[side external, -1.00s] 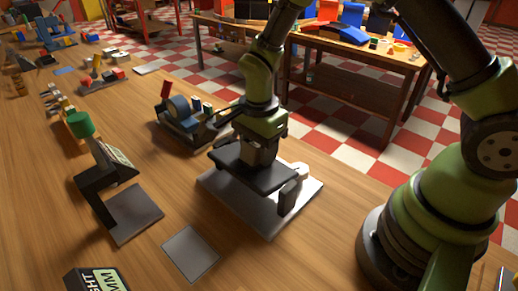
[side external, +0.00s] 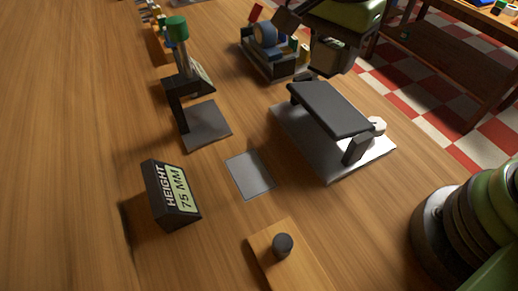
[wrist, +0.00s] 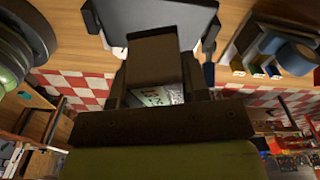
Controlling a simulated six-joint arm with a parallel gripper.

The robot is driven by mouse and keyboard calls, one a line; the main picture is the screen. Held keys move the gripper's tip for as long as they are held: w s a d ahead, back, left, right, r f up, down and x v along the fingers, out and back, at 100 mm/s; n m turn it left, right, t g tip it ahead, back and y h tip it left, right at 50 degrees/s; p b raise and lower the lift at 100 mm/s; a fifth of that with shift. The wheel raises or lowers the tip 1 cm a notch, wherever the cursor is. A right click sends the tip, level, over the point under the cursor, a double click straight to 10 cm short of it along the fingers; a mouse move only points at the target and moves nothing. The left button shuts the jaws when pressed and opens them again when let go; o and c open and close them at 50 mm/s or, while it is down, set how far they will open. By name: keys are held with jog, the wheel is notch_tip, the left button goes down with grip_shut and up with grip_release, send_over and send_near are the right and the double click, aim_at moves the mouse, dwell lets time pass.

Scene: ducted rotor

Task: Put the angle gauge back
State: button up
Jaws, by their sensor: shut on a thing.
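My gripper (wrist: 158,95) is shut on a dark, box-shaped angle gauge (wrist: 155,58). The gauge has a small pale display with digits, partly covered by the fingers in the wrist view. In the side view my gripper (side external: 332,52) is above the far end of a dark tilting plate (side external: 328,108), and the gauge is hard to separate from the dark fingers. The plate slopes on a light metal base (side external: 300,143) with a white knob (side external: 377,124). In the wrist view the plate (wrist: 112,22) lies behind the gauge. I cannot tell if they touch.
An empty flat grey square (side external: 250,175) lies on the wooden bench. Near it are a block reading HEIGHT 75 MM (side external: 172,194), a dark stand (side external: 207,125) below a green-topped post (side external: 177,30), and a wooden board with a black knob (side external: 282,244). A blue-roll fixture (side external: 267,50) stands behind.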

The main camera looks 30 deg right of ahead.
jog(key=a+f+n+t, duration=0.1)
jog(key=a+f+n, duration=0.2)
jog(key=a+n, duration=0.35)
jog(key=n+t, duration=0.2)
jog(key=n, duration=0.6)
send_over(249, 171)
notch_tip(249, 171, down, 3)
jog(key=shift+y, duration=0.3)
jog(key=f, duration=0.5)
jog(key=shift+s+f, duration=0.35)
jog(key=shift+s, duration=0.05)
jog(key=shift+f, duration=2.25)
jog(key=shift+f, duration=0.15)
jog(key=o, duration=1.1)
jog(key=v, duration=1.2)
jog(key=shift+w, duration=0.1)
